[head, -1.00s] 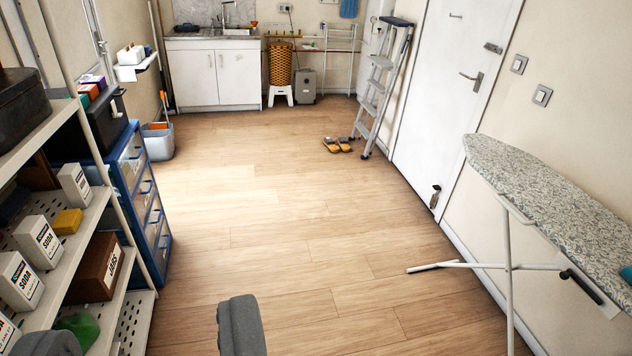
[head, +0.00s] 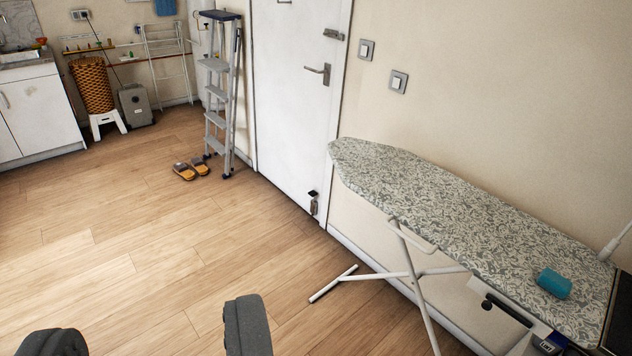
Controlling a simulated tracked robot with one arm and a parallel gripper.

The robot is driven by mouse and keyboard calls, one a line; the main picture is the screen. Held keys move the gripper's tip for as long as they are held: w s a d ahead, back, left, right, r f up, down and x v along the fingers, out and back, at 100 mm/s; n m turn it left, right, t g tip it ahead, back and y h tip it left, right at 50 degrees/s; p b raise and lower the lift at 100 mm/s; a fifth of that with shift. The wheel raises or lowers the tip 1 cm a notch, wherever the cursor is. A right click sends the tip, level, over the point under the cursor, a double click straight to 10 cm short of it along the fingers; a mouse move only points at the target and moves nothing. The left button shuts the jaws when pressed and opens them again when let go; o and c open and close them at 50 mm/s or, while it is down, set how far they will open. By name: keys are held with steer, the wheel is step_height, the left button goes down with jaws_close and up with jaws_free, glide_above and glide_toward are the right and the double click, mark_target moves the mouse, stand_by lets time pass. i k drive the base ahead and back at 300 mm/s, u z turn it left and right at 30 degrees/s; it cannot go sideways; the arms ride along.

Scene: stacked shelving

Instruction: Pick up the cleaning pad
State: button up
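My gripper (head: 150,338) shows at the bottom left with its two grey fingers wide apart. It is open with nothing between the fingers, over bare floor. A small blue, rounded block (head: 554,282), which may be the cleaning pad, lies on the ironing board (head: 440,200) near its right end. It is well to the right of my gripper and apart from it. I cannot tell for sure that it is the pad.
The ironing board's white legs (head: 405,275) reach the floor at the right. A closed white door (head: 295,100), a stepladder (head: 221,95) and slippers (head: 191,169) are beyond. A wicker basket (head: 92,84) stands at the back left.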

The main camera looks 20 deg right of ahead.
mark_target(549, 279)
steer(key=z, duration=0.65)
steer(key=i, duration=1.1)
steer(key=z, duration=0.75)
steer(key=i, duration=0.5)
steer(key=z, duration=0.25)
